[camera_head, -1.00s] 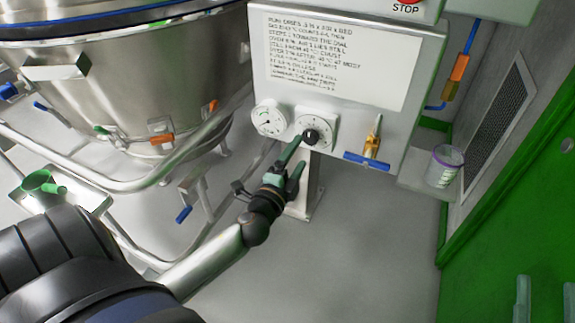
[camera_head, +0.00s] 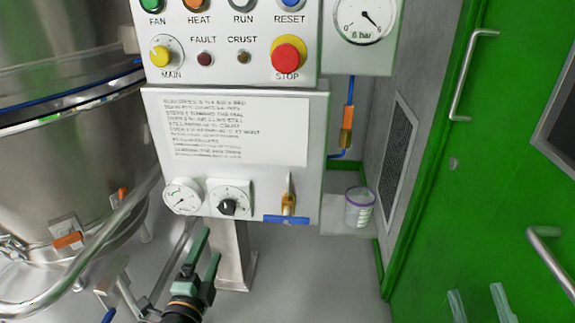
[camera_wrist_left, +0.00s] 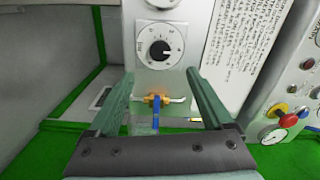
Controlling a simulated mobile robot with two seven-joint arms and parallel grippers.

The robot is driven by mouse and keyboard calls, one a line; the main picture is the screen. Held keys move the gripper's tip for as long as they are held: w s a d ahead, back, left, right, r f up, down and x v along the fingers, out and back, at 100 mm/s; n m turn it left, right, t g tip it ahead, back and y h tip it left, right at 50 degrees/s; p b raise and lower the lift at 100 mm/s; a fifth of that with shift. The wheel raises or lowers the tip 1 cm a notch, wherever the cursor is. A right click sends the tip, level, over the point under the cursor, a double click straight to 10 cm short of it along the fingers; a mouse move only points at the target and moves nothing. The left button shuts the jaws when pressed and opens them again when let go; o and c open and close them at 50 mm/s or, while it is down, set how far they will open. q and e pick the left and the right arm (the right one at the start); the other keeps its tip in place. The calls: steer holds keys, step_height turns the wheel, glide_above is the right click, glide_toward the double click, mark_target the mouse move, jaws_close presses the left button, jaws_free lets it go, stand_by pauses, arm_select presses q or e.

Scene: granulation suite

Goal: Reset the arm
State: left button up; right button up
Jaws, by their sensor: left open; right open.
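My left gripper (camera_head: 211,242) is at the bottom left of the head view, below the control panel, with dark green fingers apart and nothing between them. In the left wrist view its fingers (camera_wrist_left: 160,75) are spread and empty. The black knob (camera_head: 228,206) on the white dial plate is apart from it, above and to the right; the dial (camera_wrist_left: 160,46) also shows in the left wrist view. My right gripper (camera_head: 480,300) shows only as two pale, separated fingertips at the bottom right edge; the rest is out of frame.
A brass valve with a blue handle (camera_head: 286,218) sits right of the dial and a gauge (camera_head: 182,197) left of it. A steel vessel (camera_head: 60,180) with pipes stands at left. A tub (camera_head: 359,208) stands beside the panel; a green door (camera_head: 500,180) is at right.

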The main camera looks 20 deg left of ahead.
arm_select(q)
steer(key=shift+d, duration=0.1)
